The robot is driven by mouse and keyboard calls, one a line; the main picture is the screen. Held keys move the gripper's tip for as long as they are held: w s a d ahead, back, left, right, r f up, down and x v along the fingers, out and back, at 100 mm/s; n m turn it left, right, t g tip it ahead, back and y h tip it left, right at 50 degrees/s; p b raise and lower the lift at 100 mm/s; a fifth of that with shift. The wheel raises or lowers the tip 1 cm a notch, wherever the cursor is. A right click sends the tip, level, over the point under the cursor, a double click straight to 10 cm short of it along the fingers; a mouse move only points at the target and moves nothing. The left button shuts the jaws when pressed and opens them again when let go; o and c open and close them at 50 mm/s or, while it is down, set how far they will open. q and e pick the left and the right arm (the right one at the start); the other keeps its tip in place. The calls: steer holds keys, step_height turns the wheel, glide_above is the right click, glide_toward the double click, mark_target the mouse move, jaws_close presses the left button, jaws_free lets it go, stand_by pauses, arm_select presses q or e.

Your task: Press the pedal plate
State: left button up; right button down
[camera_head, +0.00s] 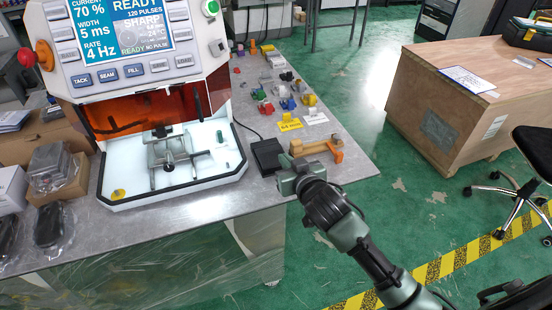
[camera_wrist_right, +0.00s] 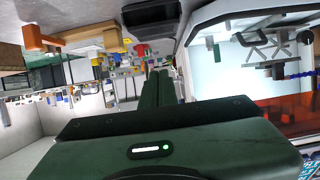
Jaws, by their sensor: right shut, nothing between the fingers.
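The black pedal (camera_head: 266,155) sits on the grey table, just right of the machine's white tray. A dark pedal-like block also shows at the top of the right wrist view (camera_wrist_right: 150,14). My right gripper (camera_head: 284,161) is close to the pedal's right front side in the head view. Its fingers (camera_wrist_right: 159,78) are together and empty in the wrist view. Whether they touch the pedal I cannot tell; a gap shows between them and the block in the wrist view. My left gripper is in neither view.
The machine (camera_head: 130,45) with its orange shield and white tray (camera_head: 120,200) stands left. A wooden block with an orange end (camera_head: 318,148) lies right of the pedal. Several small coloured parts and a yellow card (camera_head: 290,125) lie behind. A wooden crate (camera_head: 440,100) stands on the floor, right.

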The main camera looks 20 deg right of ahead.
glide_above(276, 164)
step_height(276, 164, down, 3)
steer(key=shift+r+p, duration=0.1)
steer(key=shift+p, duration=0.2)
step_height(276, 164, down, 3)
steer(key=shift+w+r, duration=0.15)
steer(key=shift+f, duration=0.85)
